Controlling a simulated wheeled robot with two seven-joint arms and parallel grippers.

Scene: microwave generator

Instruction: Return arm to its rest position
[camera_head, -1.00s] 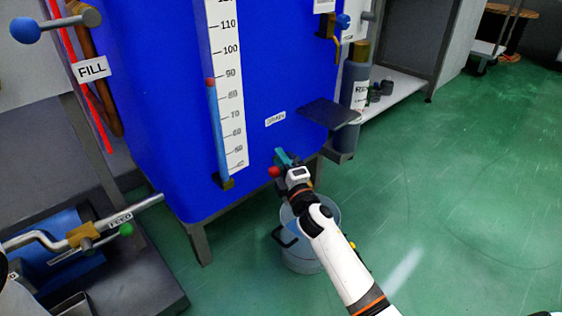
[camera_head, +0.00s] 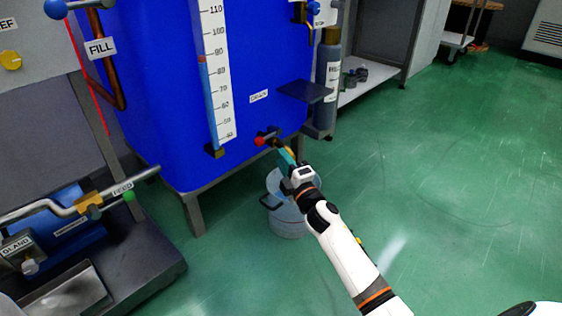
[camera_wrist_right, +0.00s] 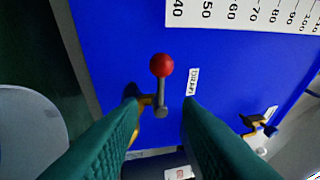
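My right arm reaches in from the bottom right of the head view. Its gripper (camera_head: 286,156) has green fingers and is beside the drain valve, low on the blue tank (camera_head: 165,110). The valve's red knob (camera_head: 259,141) sits left of the fingertips. In the right wrist view the two fingers stand apart with nothing gripped. The red knob (camera_wrist_right: 161,65) and its grey lever (camera_wrist_right: 161,102) show ahead of the gap, apart from the fingers. My left gripper is not in view.
A pale bucket (camera_head: 286,226) stands on the green floor under the valve, partly behind my right arm. A dark shelf plate (camera_head: 306,91) juts from the tank. A pump with a feed pipe (camera_head: 60,212) is at the left. The floor at right is clear.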

